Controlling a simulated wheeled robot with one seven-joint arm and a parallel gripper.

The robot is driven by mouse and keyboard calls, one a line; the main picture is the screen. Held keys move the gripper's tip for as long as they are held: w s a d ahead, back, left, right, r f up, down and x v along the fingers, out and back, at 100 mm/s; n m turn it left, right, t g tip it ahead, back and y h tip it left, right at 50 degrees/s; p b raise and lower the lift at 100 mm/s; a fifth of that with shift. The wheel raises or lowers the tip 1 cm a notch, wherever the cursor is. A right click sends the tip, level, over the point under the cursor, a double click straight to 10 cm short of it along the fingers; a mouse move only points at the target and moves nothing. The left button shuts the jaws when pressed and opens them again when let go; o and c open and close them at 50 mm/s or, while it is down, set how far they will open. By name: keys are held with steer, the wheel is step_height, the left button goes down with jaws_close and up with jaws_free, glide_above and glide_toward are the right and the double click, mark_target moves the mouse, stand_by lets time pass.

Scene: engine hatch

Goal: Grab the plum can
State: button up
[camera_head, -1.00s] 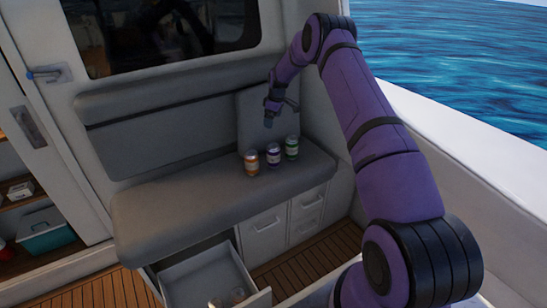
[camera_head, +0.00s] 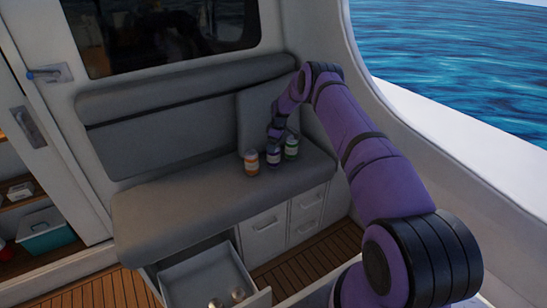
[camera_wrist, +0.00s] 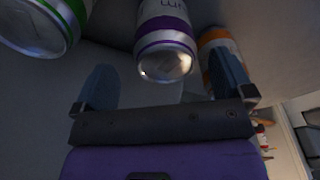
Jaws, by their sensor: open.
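The plum can (camera_head: 273,157), with a purple band, stands on the grey bench seat between an orange can (camera_head: 251,162) and a green can (camera_head: 291,147). My gripper (camera_head: 275,138) is just above the plum can, and the arm end partly hides its top. In the wrist view the plum can (camera_wrist: 166,40) is ahead of the open fingers (camera_wrist: 165,85), lying between their lines. The green can (camera_wrist: 45,25) is at the upper left there. The orange can (camera_wrist: 222,45) is at the right, partly behind the right finger. Nothing is between the fingers.
The grey bench seat (camera_head: 180,205) is clear to the left of the cans. A backrest cushion stands close behind them. An open drawer (camera_head: 205,277) with small round items juts out below the bench. A white hull wall (camera_head: 460,145) runs along the right.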

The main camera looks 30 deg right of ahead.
mark_target(273, 156)
steer(key=f, duration=0.4)
steer(key=shift+a+f, duration=0.3)
steer(key=shift+a, duration=0.1)
steer(key=shift+w, duration=0.1)
steer(key=c, duration=1.3)
steer(key=shift+r, duration=0.1)
